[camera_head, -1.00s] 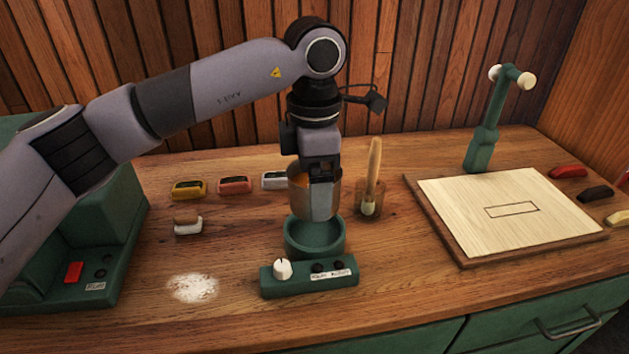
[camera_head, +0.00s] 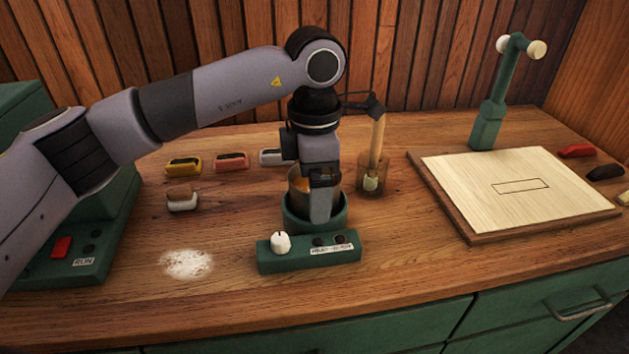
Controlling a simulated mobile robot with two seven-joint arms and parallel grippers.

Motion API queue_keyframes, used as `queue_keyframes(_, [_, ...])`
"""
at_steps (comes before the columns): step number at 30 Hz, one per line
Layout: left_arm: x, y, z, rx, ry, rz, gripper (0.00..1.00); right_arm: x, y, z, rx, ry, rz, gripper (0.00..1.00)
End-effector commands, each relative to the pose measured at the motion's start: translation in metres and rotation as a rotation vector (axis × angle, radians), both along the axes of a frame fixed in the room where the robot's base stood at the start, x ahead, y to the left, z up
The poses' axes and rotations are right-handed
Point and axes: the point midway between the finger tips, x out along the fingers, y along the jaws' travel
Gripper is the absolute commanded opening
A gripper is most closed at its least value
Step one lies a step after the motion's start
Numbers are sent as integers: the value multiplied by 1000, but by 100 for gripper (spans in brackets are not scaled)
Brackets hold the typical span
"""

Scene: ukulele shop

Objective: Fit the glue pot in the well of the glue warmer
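The glue pot (camera_head: 301,186) is a metal cup with amber contents showing at its rim. Its lower part is down inside the round green well of the glue warmer (camera_head: 309,254), and the well wall hides its base. I cannot tell whether it rests on the bottom. My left gripper (camera_head: 322,205) points straight down and is shut on the pot's near wall, with one finger showing on the outside. The warmer has a white knob and two dark buttons on its front. My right gripper is not in view.
A brush stands in a jar (camera_head: 372,176) just right of the warmer. Small coloured blocks (camera_head: 231,162) lie behind left, and a pale powder patch (camera_head: 187,264) lies front left. A green machine (camera_head: 60,262) stands left; a pale board (camera_head: 518,190) lies right.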

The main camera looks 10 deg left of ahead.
Motion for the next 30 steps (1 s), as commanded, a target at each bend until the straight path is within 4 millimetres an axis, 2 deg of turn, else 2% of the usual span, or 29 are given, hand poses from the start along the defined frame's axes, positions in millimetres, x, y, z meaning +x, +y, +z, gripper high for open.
queue_keyframes(27, [0, 0, -1, 0, 0, 0, 47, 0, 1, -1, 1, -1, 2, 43])
queue_keyframes(28, [0, 0, -1, 0, 0, 0, 95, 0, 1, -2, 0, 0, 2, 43])
queue_keyframes(29, [0, 0, -1, 0, 0, 0, 100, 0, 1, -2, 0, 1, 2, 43])
queue_keyframes(30, [0, 0, -1, 0, 0, 0, 100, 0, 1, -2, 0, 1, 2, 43])
